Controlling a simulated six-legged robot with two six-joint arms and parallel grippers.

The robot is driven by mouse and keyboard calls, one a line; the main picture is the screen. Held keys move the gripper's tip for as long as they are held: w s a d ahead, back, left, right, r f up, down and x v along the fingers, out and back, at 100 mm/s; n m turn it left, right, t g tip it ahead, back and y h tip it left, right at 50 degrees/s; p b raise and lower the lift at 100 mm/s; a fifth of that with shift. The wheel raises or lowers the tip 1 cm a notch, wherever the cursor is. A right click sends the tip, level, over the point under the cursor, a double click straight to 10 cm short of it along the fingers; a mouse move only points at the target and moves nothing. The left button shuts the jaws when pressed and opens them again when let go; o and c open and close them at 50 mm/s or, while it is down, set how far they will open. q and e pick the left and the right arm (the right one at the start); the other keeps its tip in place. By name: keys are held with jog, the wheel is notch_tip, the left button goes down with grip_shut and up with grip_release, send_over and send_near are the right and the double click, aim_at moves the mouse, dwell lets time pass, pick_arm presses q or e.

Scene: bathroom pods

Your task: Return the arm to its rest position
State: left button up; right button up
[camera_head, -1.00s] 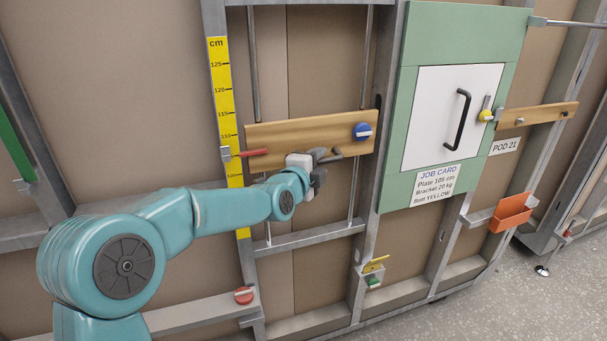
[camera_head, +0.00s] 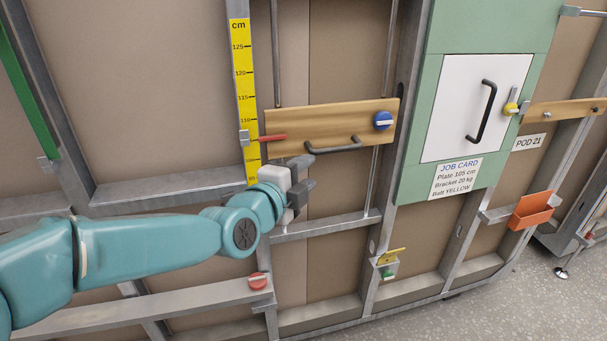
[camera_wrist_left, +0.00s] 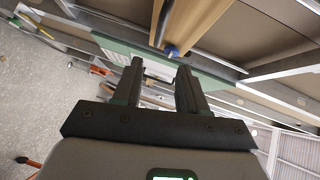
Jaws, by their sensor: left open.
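My left arm (camera_head: 150,247) comes in from the left in the head view, teal, with a grey gripper (camera_head: 308,178) at its end. The gripper is open and empty, and its two dark fingers (camera_wrist_left: 160,85) stand apart in the left wrist view. The gripper is apart from the handle. My right gripper is not in view.
The plate sits on vertical rods beside a yellow cm scale (camera_head: 243,75), with a red lever (camera_head: 275,138) and blue knob (camera_head: 383,120). A green panel with a white door (camera_head: 460,110) stands right.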

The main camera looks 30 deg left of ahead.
pick_arm(q)
jog(key=s+d+f+g+h+p, duration=0.1)
jog(key=d+f+g+p, duration=0.15)
jog(key=f, duration=0.65)
jog(key=s+d+f+n+g+h+p, duration=0.1)
jog(key=s+d+f+g+p, duration=0.15)
jog(key=f, duration=0.65)
jog(key=s+d+f+g+p, duration=0.1)
jog(key=d+f+g+p, duration=0.2)
jog(key=f, duration=0.6)
jog(key=s+d+f+n+g+h, duration=0.1)
jog(key=s+d+f+n+g, duration=0.2)
jog(key=s+f+n, duration=0.3)
jog(key=s+d+f+n+g+h+p, duration=0.1)
jog(key=s+d+f+n+g, duration=0.3)
jog(key=s+n, duration=0.7)
jog(key=shift+s+d+f+n+g, duration=0.25)
jog(key=shift+s+f+g, duration=0.25)
jog(key=shift+s+f, duration=0.85)
jog(key=shift+s+r, duration=0.25)
jog(key=shift+r, duration=0.05)
